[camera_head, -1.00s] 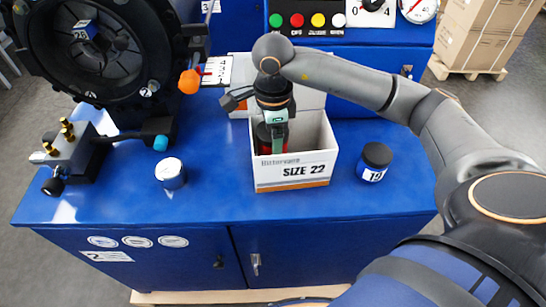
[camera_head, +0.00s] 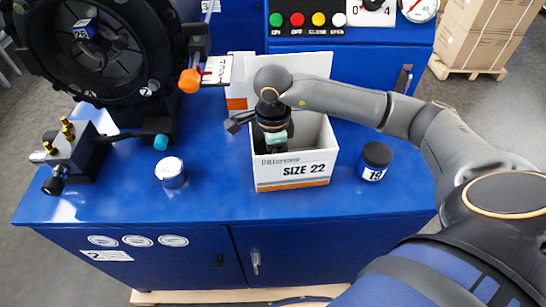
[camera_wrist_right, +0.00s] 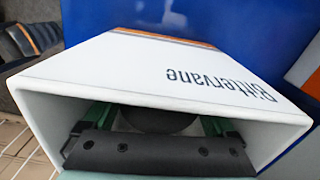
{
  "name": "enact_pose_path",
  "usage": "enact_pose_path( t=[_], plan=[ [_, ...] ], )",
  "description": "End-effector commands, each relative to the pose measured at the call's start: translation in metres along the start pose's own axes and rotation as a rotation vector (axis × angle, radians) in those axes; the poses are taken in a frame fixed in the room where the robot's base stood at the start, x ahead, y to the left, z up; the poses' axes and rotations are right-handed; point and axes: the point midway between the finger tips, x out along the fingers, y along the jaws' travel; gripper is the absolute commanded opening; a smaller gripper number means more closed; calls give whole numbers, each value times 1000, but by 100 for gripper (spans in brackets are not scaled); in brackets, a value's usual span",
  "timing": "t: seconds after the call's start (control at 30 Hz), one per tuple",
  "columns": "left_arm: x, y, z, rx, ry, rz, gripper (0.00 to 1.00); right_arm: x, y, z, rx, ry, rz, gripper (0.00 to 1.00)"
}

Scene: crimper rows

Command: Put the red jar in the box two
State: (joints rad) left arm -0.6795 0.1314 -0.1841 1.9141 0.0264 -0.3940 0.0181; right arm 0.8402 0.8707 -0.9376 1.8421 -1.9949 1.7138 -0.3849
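The white box (camera_head: 296,172) marked SIZE 22 stands open on the blue bench, its back flap raised. My right gripper (camera_head: 275,150) points down inside it, and the front wall hides the fingertips. In the right wrist view the green fingers (camera_wrist_right: 160,128) stand on both sides of a dark round top (camera_wrist_right: 162,116) and seem to touch it. This looks like the lid of the red jar; its red body is hidden now. The box's printed wall also fills the right wrist view (camera_wrist_right: 190,75). My left gripper is not in view.
A brass-fitted block (camera_head: 70,158) and a large black ring machine (camera_head: 95,55) occupy the left. The bench front is clear.

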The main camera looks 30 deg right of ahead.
Motion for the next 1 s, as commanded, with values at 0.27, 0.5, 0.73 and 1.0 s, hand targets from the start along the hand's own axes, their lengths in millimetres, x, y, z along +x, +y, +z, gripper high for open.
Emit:
enact_pose_path(
  t=[0.27, 0.5, 0.73, 1.0],
  plan=[
    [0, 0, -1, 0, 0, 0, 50, -1, 0, 0, 1, 0, 0, 96],
    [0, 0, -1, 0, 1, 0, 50, -23, -2, 0, 2, -2, -5, 96],
    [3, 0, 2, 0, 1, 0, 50, -74, -2, 0, 1, -3, -6, 96],
    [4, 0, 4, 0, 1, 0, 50, -116, -1, 1, 1, -2, -1, 96]
  ],
)
